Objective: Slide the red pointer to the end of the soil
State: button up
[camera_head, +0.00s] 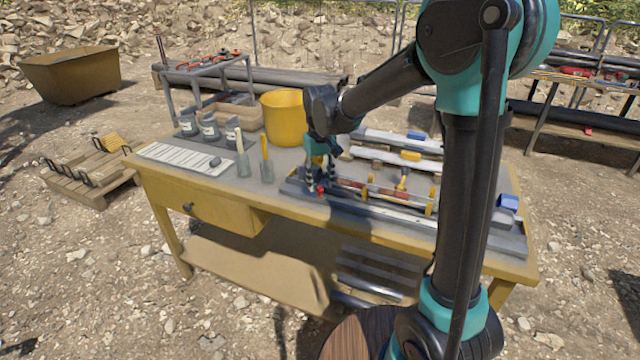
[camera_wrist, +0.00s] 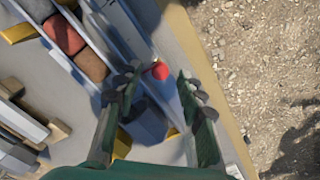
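The red pointer (camera_head: 320,189) shows as a small red knob at the left part of a long grey rail tray (camera_head: 400,222) on the table. In the wrist view the red pointer (camera_wrist: 160,71) lies between the fingertips of my gripper (camera_wrist: 160,84), with visible gaps on both sides. My gripper (camera_head: 320,182) is open and points down at the tray's left part. The soil shows as a row of reddish and grey-brown blocks (camera_wrist: 63,35) in a channel beside the rail, upper left in the wrist view. In the head view the soil (camera_head: 372,192) lies right of my gripper.
Yellow clips (camera_head: 429,203) stand along the channel. A blue block (camera_head: 508,201) is at the tray's right end. A yellow bucket (camera_head: 283,118), jars (camera_head: 210,127) and a paper sheet (camera_head: 180,158) occupy the table's left part. The table's front edge is close to the tray.

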jog(key=shift+f, duration=0.55)
grip_shut()
